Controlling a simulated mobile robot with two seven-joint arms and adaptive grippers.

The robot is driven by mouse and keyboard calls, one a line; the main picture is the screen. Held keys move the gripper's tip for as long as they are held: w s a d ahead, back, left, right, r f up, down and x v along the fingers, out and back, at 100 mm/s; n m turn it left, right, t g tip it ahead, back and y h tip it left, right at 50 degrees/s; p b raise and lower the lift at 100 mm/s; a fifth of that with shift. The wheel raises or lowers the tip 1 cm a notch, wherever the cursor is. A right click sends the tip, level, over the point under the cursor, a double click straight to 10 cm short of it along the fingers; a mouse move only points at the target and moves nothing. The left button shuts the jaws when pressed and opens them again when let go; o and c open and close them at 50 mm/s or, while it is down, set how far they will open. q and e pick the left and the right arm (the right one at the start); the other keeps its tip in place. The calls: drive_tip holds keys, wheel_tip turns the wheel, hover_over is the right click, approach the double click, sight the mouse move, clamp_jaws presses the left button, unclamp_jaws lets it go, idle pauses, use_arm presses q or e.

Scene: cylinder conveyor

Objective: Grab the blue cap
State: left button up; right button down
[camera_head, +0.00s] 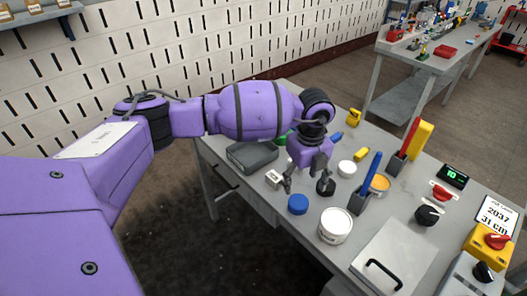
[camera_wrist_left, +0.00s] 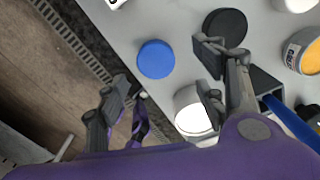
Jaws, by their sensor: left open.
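The blue cap (camera_head: 298,204) is a flat round disc lying on the grey workbench near its front edge. It also shows in the left wrist view (camera_wrist_left: 156,59), ahead of the fingers and apart from them. My left gripper (camera_head: 306,184) is open and empty, just behind the cap in the head view, with its fingers pointing down. In the left wrist view my left gripper (camera_wrist_left: 162,88) has its fingers spread to either side of the cap's position. My right gripper is not in view.
A black cap (camera_head: 325,187) lies close to the right finger. A white tub (camera_head: 335,226) stands right of the blue cap. A blue-handled tool in a dark holder (camera_head: 358,201), a yellow-orange tin (camera_head: 380,182) and a grey case (camera_head: 252,157) are nearby.

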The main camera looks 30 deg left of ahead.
sight(298, 202)
use_arm(q)
drive_tip(key=f, duration=0.1)
drive_tip(key=s+f, duration=0.1)
drive_tip(key=f, duration=0.1)
drive_tip(key=shift+s+f, duration=0.15)
drive_tip(key=shift+s, duration=0.05)
wheel_tip(298, 202, down, 4)
drive_tip(key=shift+r, duration=0.1)
drive_tip(key=c, duration=1)
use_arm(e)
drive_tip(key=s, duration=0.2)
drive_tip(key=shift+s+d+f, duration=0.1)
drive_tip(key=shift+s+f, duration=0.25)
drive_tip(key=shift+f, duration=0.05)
use_arm(q)
drive_tip(key=shift+r, duration=0.15)
